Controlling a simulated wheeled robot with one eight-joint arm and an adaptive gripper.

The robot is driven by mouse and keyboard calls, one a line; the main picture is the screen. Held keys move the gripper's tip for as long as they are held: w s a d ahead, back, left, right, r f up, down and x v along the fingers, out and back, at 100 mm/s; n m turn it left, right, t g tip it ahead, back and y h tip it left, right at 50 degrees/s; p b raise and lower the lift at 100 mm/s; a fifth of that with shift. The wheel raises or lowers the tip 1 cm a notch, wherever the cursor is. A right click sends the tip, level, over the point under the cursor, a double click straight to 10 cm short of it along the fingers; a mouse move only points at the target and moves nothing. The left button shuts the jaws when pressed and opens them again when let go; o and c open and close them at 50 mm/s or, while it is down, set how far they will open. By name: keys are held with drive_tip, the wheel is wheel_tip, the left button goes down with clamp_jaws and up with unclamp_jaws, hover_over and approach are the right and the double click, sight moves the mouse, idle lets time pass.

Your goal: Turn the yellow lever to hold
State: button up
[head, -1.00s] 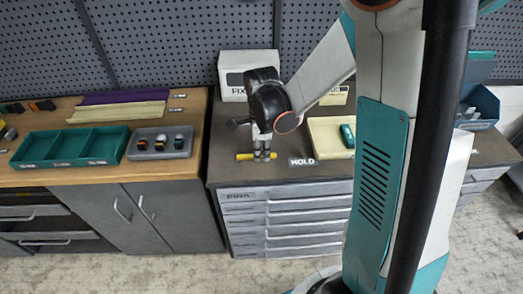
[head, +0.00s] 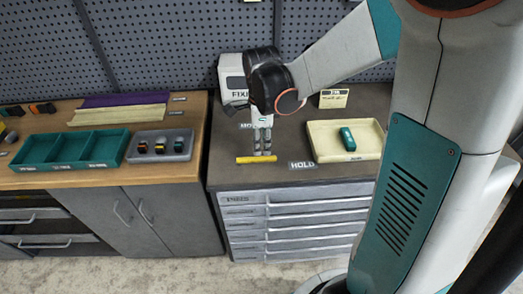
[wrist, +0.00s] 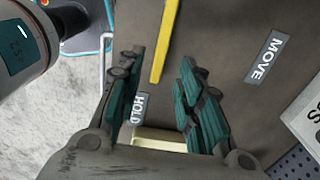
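The yellow lever (head: 256,159) is a bar lying left to right near the front edge of the dark countertop. Its right end points toward the HOLD label (head: 301,165). The MOVE label (head: 250,125) is farther back, partly hidden by my gripper. My gripper (head: 263,152) points down just above and behind the lever. In the wrist view the fingers are apart with nothing between the pads. There the lever (wrist: 165,40) runs down from the top edge, its near end between the fingertips in the picture. The HOLD label (wrist: 138,108) and MOVE label (wrist: 265,57) also show there.
A cream tray (head: 315,146) with a teal item (head: 348,139) is right of the HOLD label. On the left wooden bench are a teal divided tray (head: 70,150) and a grey tray (head: 178,155) with small items.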

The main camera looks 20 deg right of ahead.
sight(262, 159)
wheel_tip(262, 159, up, 6)
idle(0.4)
drive_tip(key=shift+r, duration=0.1)
drive_tip(key=s+a+r+n+t, duration=0.1)
drive_tip(key=s+r+n+t, duration=0.2)
drive_tip(key=s+n, duration=0.4)
drive_tip(key=s+r+n+t, duration=0.3)
drive_tip(key=s+n, duration=0.4)
drive_tip(key=n, duration=0.7)
drive_tip(key=shift+s+a+r+n+t, duration=0.25)
drive_tip(key=shift+a+n+t, duration=0.15)
drive_tip(key=shift+t, duration=0.2)
idle(0.8)
